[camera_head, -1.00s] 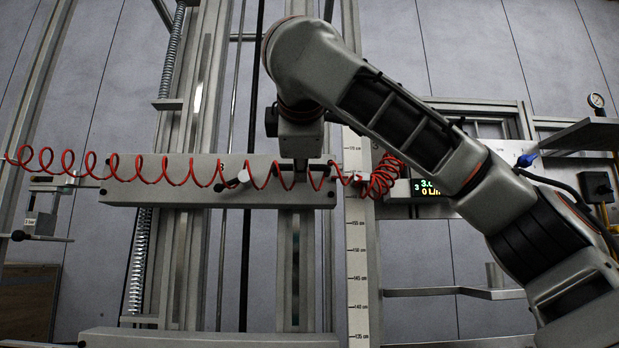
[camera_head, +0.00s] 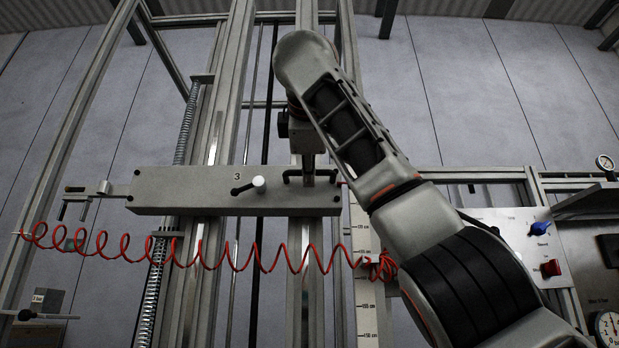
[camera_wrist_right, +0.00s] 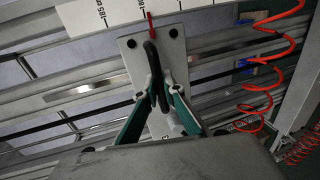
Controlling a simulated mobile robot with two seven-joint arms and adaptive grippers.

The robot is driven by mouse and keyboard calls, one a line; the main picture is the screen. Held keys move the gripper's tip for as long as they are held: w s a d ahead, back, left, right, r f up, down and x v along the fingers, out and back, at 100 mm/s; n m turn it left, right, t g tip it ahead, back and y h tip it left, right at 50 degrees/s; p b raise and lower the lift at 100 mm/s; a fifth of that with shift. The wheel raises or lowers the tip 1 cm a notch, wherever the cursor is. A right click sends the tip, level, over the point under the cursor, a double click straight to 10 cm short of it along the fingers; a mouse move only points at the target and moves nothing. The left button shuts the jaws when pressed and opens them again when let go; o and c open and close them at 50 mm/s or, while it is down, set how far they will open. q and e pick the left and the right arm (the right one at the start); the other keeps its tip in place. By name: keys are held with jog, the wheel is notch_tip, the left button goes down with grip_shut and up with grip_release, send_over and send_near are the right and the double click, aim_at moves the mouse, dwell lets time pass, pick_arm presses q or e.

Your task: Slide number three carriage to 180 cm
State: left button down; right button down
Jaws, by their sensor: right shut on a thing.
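The number three carriage (camera_head: 165,192) is a long grey beam marked 3, lying across the vertical rails. It has a white-knobbed black lever (camera_head: 258,184) on its front and a dark bar handle at its right end. My right gripper (camera_head: 308,172) is at that handle; in the right wrist view its green-sided fingers (camera_wrist_right: 158,108) are closed on the black handle (camera_wrist_right: 153,62). A red pointer (camera_wrist_right: 150,22) lies by the white scale (camera_wrist_right: 105,14), where a mark looks like 185; the exact reading is unclear. The scale (camera_head: 366,310) runs below the carriage's right end in the head view. My left gripper is not in view.
A coiled red hose (camera_head: 205,258) hangs across the front below the carriage. A coil spring (camera_head: 154,290) and rails stand behind.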

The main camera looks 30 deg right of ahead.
jog(key=shift+r, duration=0.3)
jog(key=c, duration=2.2)
grip_release()
jog(key=shift+o, duration=0.2)
jog(key=shift+s, duration=0.1)
jog(key=v, duration=1.2)
jog(key=shift+a, duration=0.1)
